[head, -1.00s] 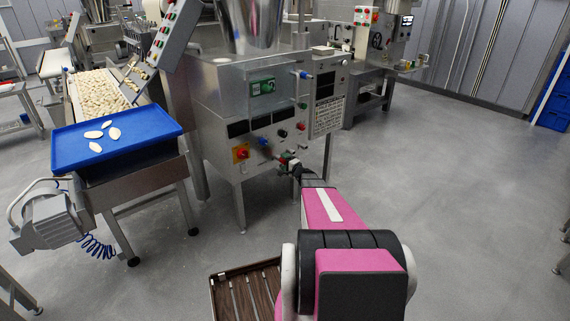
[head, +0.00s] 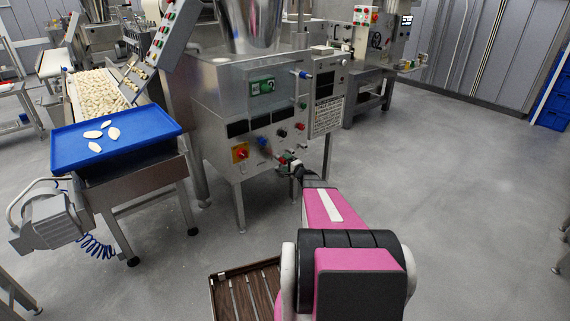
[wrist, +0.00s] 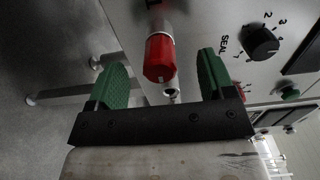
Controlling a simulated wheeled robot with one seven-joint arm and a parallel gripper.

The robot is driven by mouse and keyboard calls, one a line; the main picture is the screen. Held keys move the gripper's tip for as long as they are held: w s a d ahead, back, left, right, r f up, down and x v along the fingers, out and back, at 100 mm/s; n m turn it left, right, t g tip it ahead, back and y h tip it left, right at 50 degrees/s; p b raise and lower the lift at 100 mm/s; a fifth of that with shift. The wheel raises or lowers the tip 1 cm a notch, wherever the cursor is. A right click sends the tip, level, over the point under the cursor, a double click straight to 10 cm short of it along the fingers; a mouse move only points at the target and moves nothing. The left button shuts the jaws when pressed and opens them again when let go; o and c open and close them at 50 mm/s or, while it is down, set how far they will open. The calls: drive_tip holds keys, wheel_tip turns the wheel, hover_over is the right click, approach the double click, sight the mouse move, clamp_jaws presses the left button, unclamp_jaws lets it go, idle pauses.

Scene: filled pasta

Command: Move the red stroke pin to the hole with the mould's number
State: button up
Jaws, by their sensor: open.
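The red stroke pin (wrist: 159,58) shows in the wrist view as a red knob on a metal shaft at the machine's grey front panel. My gripper (wrist: 161,66) is open, with one green finger on each side of the red knob. There are visible gaps between the knob and both fingers in this view. A small round metal end (wrist: 172,95) shows just below the knob. In the head view my gripper (head: 289,162) is small, at the lower front of the filling machine (head: 215,90). I cannot read a mould number or make out the row of holes.
A black dial (wrist: 260,42) marked SEAL with numbers and a green button (wrist: 289,93) sit right of the gripper. The machine also carries a green display (head: 262,86) and a text plate (head: 326,118). A blue tray (head: 117,140) stands left. Floor at right is clear.

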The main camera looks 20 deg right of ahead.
drive_tip(key=shift+v, duration=2.65)
drive_tip(key=v, duration=1.1)
drive_tip(key=s+a+r+n+g+y, duration=0.1)
drive_tip(key=s+a+n+g, duration=0.25)
drive_tip(key=a, duration=0.45)
drive_tip(key=s+a+r+n+g+y, duration=0.1)
drive_tip(key=s+a+n+g, duration=0.2)
drive_tip(key=a, duration=0.5)
drive_tip(key=s+a+r+n+g+y, duration=0.1)
drive_tip(key=a+r+n+g, duration=0.15)
drive_tip(key=a+g, duration=0.35)
drive_tip(key=s+a+r+n+g+h, duration=0.2)
drive_tip(key=s+a+h, duration=0.1)
drive_tip(key=s, duration=0.3)
drive_tip(key=s+a+r+n+g+h, duration=0.2)
drive_tip(key=s+a+n+h, duration=0.1)
drive_tip(key=s+h, duration=0.3)
drive_tip(key=shift+s+a, duration=0.2)
drive_tip(key=shift+s, duration=0.3)
drive_tip(key=shift+g, duration=0.25)
